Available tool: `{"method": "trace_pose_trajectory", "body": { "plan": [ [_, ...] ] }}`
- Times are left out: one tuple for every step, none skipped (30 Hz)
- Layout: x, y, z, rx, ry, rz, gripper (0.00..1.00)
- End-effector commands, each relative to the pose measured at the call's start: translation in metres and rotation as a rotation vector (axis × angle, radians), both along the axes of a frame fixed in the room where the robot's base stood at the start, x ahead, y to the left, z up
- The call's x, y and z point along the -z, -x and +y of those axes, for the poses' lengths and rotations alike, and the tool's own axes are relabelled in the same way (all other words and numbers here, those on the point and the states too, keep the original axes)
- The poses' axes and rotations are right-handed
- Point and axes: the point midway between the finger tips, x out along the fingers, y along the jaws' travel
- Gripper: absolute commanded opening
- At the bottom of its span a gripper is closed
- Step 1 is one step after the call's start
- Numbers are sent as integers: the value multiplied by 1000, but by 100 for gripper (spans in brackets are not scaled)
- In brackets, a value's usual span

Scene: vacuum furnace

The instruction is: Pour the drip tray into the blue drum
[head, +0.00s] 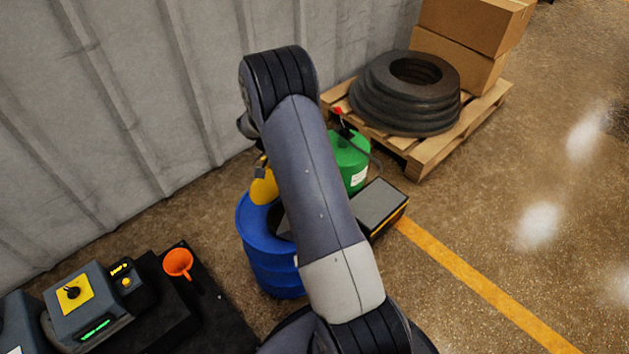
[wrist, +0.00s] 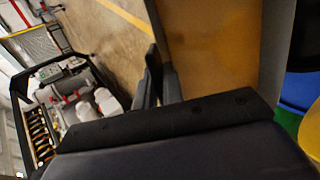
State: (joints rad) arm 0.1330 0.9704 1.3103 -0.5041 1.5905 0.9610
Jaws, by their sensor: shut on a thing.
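The blue drum (head: 268,262) stands on the floor left of my arm in the head view, partly hidden by the arm. A yellow rounded piece (head: 263,187) shows at its back rim. In the wrist view my gripper (wrist: 160,78) is shut at the edge of a flat piece with a brown-yellow face and a grey rim, which looks like the drip tray (wrist: 272,50). Whether it holds liquid I cannot tell. Blue, yellow and green surfaces show beyond its right side. In the head view the gripper and most of the tray are hidden behind my arm.
A green container (head: 350,160) stands behind the drum, and a dark low box (head: 380,205) lies to the right. A pallet (head: 435,155) carries black rings and cartons. An orange funnel (head: 178,263) stands at left by a control box (head: 78,300). Floor at right is clear.

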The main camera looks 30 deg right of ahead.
Motion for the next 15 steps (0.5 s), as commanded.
{"method": "trace_pose_trajectory", "body": {
  "plan": [
    [-1, -1, 1, -1, 5, 5, 0],
    [-1, -2, 1, -1, 8, 8, 0],
    [-2, -2, 2, -1, 11, 12, 0],
    [-3, -3, 2, 0, 14, 15, 0],
    [-3, -3, 3, 0, 17, 17, 0],
    [-3, -4, 3, 0, 20, 21, 0],
    [-4, -4, 4, 0, 23, 24, 0],
    [-4, -5, 4, -1, 26, 28, 0],
    [-4, -5, 5, 0, 29, 32, 0],
    [-4, -5, 5, 0, 33, 36, 0],
    [-5, -6, 6, 0, 36, 38, 0],
    [-5, -7, 6, 0, 40, 43, 0],
    [-5, -7, 6, -1, 42, 45, 0],
    [-5, -8, 6, -1, 45, 48, 0],
    [-6, -8, 7, -1, 49, 52, 0]
  ]
}}
